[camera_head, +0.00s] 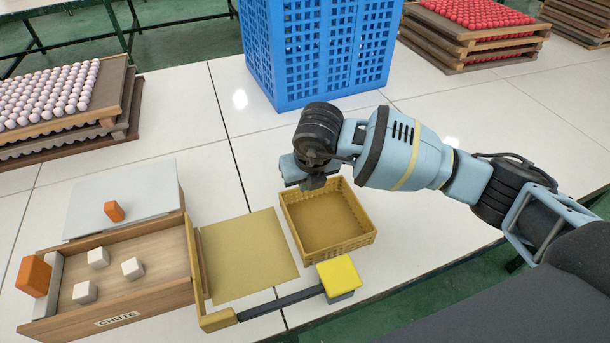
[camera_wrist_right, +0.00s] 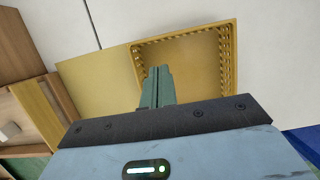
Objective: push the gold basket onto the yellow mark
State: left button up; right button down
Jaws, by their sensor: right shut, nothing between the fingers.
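The gold basket (camera_head: 347,245) is a shallow open tray with slotted walls, and it looks empty. It stands on the white table just right of the yellow mark (camera_head: 248,257), a flat ochre square. Their facing edges lie close together; I cannot tell whether they overlap. My right gripper (camera_head: 313,183) is shut and empty at the basket's far left corner. In the right wrist view its closed fingers (camera_wrist_right: 158,84) show in front of the basket (camera_wrist_right: 228,60), with the mark (camera_wrist_right: 98,84) to the left. I cannot tell whether the fingers touch the basket. My left gripper is not in view.
A wooden chute box (camera_head: 125,312) with white cubes borders the mark on the left. A dark bar (camera_head: 281,303) with a yellow block (camera_head: 339,272) lies in front of the basket. A tall blue crate (camera_head: 318,50) stands behind.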

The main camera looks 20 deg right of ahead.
aim_at(297, 219)
jog(key=shift+f+b, duration=0.45)
jog(key=shift+f, duration=0.9)
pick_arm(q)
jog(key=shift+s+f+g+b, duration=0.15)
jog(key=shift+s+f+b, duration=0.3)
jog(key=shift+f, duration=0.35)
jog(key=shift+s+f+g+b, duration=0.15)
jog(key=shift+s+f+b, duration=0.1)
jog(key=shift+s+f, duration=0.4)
pick_arm(e)
jog(key=shift+f, duration=1.7)
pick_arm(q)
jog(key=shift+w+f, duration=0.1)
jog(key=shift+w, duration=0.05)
